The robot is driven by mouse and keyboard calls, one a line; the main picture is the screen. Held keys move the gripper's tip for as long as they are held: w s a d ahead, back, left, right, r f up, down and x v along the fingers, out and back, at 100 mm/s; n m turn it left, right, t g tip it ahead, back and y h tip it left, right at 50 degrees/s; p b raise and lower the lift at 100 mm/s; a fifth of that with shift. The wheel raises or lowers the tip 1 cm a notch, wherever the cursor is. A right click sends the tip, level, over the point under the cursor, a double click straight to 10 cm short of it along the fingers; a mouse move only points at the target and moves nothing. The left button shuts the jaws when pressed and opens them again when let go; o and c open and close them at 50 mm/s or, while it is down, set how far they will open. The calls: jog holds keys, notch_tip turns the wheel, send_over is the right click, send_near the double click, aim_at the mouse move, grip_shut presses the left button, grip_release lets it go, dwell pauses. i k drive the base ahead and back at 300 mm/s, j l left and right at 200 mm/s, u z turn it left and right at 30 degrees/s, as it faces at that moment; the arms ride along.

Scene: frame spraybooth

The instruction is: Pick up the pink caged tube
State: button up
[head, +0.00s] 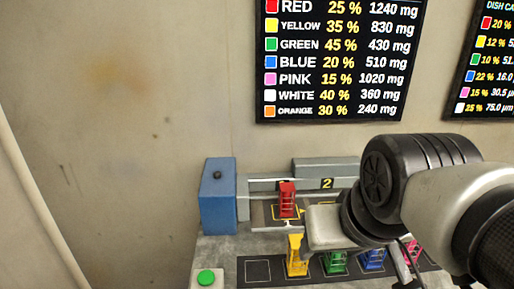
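The pink caged tube (413,250) stands at the right end of the front row on the bench. Only a part of it shows, because my arm and its dark cables cover the rest. My arm reaches in from the right over the bench. A pale block (325,228) at the arm's end, which seems to be part of my gripper, is left of the pink tube, above the row. I see no fingertips, so I cannot tell whether the gripper is open or shut.
Yellow (297,256), green (335,262) and blue (372,259) caged tubes stand in the front row, left of the pink one. A red caged tube (287,199) stands behind, near a grey fixture marked 2. A blue box (217,195) and a green button (206,277) are left.

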aim_at(410, 246)
jog(key=k+j+z, duration=0.2)
jog(key=z, duration=0.3)
jog(key=k+j+z, duration=0.25)
jog(key=z, duration=0.2)
jog(key=i+l+z, duration=0.25)
jog(key=i, duration=0.3)
jog(key=k+j, duration=0.05)
jog(key=j, duration=0.05)
